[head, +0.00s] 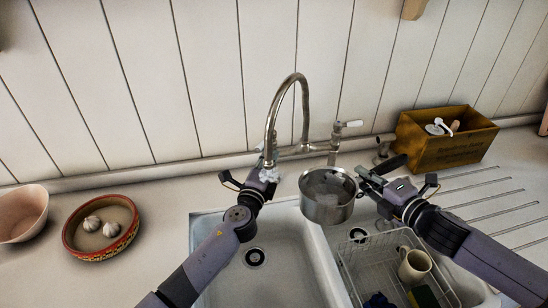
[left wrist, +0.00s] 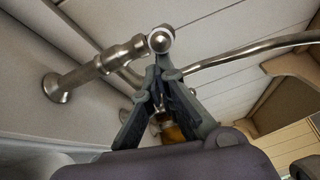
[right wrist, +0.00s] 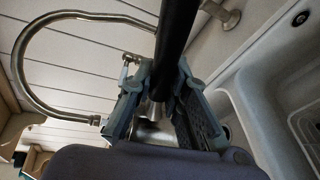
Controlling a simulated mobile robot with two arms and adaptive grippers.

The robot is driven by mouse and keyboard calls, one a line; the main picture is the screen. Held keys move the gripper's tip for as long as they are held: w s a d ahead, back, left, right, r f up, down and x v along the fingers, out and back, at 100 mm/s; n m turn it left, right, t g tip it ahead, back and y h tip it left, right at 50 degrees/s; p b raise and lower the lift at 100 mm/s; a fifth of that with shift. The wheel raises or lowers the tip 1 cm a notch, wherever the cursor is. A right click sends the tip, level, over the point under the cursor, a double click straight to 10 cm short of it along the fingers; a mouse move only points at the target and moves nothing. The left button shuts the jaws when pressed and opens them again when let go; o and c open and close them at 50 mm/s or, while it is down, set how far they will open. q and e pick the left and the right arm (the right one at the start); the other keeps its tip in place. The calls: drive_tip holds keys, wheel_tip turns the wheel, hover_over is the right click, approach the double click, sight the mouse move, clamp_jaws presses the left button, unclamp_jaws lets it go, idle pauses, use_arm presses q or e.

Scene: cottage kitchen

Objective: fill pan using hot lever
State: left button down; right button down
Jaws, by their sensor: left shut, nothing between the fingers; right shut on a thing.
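The metal pan (head: 327,207) is held over the sink, right of the curved tap spout (head: 270,118). My right gripper (head: 368,183) is shut on the pan's dark handle (head: 391,164), which also crosses the right wrist view (right wrist: 178,30). The pan's inside is shiny; I cannot tell whether it holds water. My left gripper (head: 262,178) is shut and empty at the tap's left side, close to a white part that looks like the left lever (head: 269,174). In the left wrist view its fingertips are just below a round metal end (left wrist: 160,40). The white-ended right lever (head: 346,125) is free.
The white sink (head: 220,270) has a drain (head: 254,257) on its left. A wire rack (head: 350,262) with a mug (head: 414,265) stands at right. A wooden box (head: 440,150) sits back right. A red-rimmed bowl (head: 72,240) and a pink bowl (head: 22,213) stand at left.

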drive_tip(key=shift+r, duration=0.15)
drive_tip(key=shift+w+a, duration=0.1)
use_arm(q)
drive_tip(key=w+a+m+g+h, duration=0.3)
drive_tip(key=a+m+h, duration=0.1)
drive_tip(key=a+h, duration=0.2)
idle(0.5)
drive_tip(key=shift+w+a+r, duration=0.1)
drive_tip(key=shift+r, duration=0.1)
idle(0.4)
